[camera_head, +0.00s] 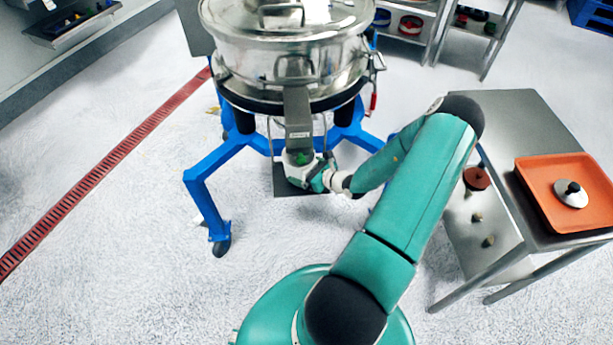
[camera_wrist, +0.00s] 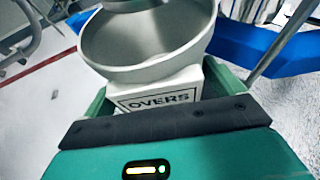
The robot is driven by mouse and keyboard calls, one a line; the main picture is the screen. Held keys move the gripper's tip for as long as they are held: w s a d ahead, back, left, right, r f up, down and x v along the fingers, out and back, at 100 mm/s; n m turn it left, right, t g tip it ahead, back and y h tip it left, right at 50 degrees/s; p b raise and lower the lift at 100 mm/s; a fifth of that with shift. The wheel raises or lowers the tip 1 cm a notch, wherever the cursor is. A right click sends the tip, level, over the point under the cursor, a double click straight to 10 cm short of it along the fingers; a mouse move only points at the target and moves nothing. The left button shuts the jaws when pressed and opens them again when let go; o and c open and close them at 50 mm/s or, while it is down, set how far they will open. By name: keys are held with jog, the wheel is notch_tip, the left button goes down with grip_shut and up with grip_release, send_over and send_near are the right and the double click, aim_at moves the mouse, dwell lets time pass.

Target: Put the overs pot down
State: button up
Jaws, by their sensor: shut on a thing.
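The overs pot (camera_wrist: 140,58) is a grey, wide-mouthed bowl with a white block reading OVERS on its near side. In the wrist view, my gripper (camera_wrist: 165,100) has its green fingers on both sides of this block and is shut on it. In the head view, my gripper (camera_head: 318,177) is below the sifter's discharge spout (camera_head: 298,118), over a dark plate (camera_head: 283,188). The pot is small and partly hidden there by the gripper and spout. I cannot tell whether the pot's base touches the plate.
The steel sifter (camera_head: 290,60) stands on blue legs (camera_head: 203,190) around the gripper. At right, a steel table (camera_head: 520,115) bears an orange tray (camera_head: 560,168) with a lidded knob piece (camera_head: 571,194). A red floor drain (camera_head: 105,170) runs at left. Open floor lies at lower left.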

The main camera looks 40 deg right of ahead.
jog(key=shift+s+f, duration=0.2)
jog(key=shift+f, duration=1.45)
jog(key=shift+f, duration=0.15)
jog(key=o, duration=0.7)
jog(key=shift+s+d+r, duration=0.1)
jog(key=shift+s+r, duration=0.1)
jog(key=shift+r, duration=0.05)
jog(key=v, duration=1.1)
jog(key=shift+s, duration=0.25)
